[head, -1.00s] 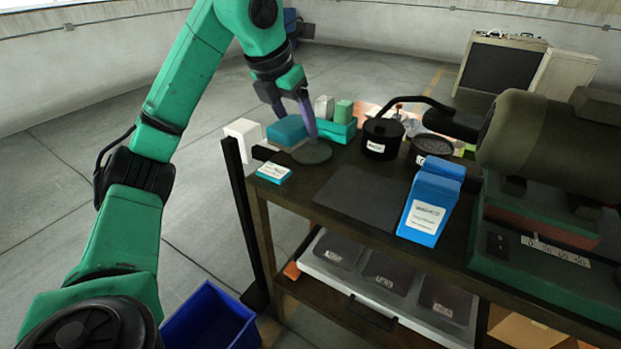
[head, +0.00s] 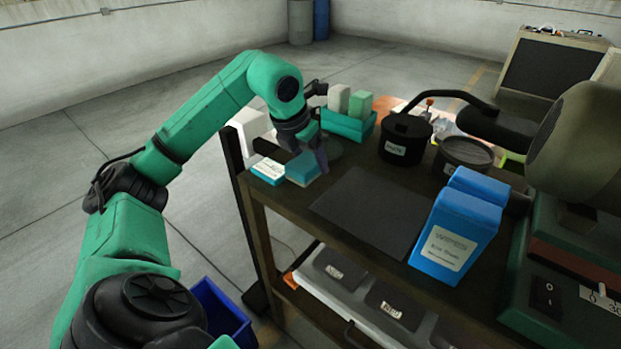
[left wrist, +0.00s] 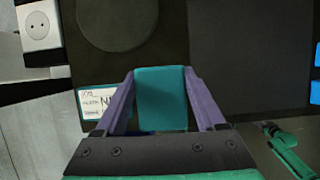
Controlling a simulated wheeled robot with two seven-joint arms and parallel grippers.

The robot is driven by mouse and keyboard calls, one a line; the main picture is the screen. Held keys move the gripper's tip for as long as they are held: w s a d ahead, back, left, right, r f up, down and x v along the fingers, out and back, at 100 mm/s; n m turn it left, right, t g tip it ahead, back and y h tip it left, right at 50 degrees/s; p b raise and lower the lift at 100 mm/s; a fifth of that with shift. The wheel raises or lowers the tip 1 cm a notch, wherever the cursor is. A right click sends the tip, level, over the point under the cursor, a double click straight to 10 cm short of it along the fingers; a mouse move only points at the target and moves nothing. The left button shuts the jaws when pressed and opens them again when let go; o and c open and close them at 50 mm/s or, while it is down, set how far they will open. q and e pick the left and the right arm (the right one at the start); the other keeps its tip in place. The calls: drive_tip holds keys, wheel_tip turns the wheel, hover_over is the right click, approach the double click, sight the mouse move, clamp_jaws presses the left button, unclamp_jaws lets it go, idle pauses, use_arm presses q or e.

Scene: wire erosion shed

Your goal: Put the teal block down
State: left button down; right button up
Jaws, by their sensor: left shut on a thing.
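The teal block (head: 302,168) is between the fingers of my left gripper (head: 312,160), near the left end of the dark bench. In the left wrist view the teal block (left wrist: 161,98) sits between the two purple fingers (left wrist: 160,92), which are shut on it. The block is beside a small white-and-teal labelled box (head: 268,171) and close to the dark mat (head: 370,212). I cannot tell whether its underside touches the bench top. My right gripper is not in view.
A teal tray (head: 348,126) holds a white and a green block behind the gripper. A round dark disc (left wrist: 112,22) and a white socket box (left wrist: 40,25) are close by. A black pot (head: 405,140) and blue wipes boxes (head: 460,228) stand to the right. The mat is bare.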

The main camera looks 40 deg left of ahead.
sight(310, 173)
use_arm(q)
drive_tip(key=f, duration=0.3)
drive_tip(key=shift+s+b, duration=0.25)
drive_tip(key=shift+b, duration=0.05)
drive_tip(key=shift+f, duration=0.25)
drive_tip(key=shift+w, duration=0.1)
drive_tip(key=shift+f, duration=0.15)
drive_tip(key=shift+c, duration=0.2)
unclamp_jaws()
drive_tip(key=shift+o, duration=0.2)
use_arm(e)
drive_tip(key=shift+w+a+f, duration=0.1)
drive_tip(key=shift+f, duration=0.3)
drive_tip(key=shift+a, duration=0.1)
